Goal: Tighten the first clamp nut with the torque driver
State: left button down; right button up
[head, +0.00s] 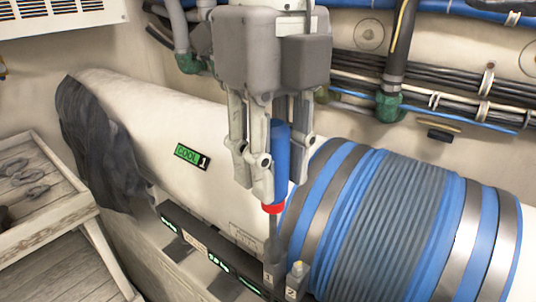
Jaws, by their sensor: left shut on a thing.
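My left gripper (271,172) comes down from the top middle and is shut on the torque driver (281,145). The driver has a blue handle and a red ring low on it, and stands nearly upright. Its dark shaft runs down to a small grey block marked 1, the first clamp nut's place (271,276). The tip seems to meet its top, but I cannot tell whether it is seated. A second block marked 2 (295,281) with a pale top stands just right of it. My right gripper is not in view.
A ribbed blue and grey hose with metal clamp bands (395,225) lies close on the right. A large white pipe marked COOL 1 (150,125) runs behind the gripper. A wooden tray (38,170) with dark metal parts is at left. Cables and green fittings line the back wall.

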pick_arm(q)
jog(key=shift+s, duration=0.1)
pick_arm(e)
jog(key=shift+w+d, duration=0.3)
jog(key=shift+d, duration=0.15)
pick_arm(q)
jog(key=shift+m+p, duration=0.4)
jog(key=shift+m, duration=0.8)
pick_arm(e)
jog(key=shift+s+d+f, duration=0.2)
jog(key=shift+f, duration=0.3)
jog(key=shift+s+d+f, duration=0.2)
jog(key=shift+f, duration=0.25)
pick_arm(q)
jog(key=shift+m, duration=0.4)
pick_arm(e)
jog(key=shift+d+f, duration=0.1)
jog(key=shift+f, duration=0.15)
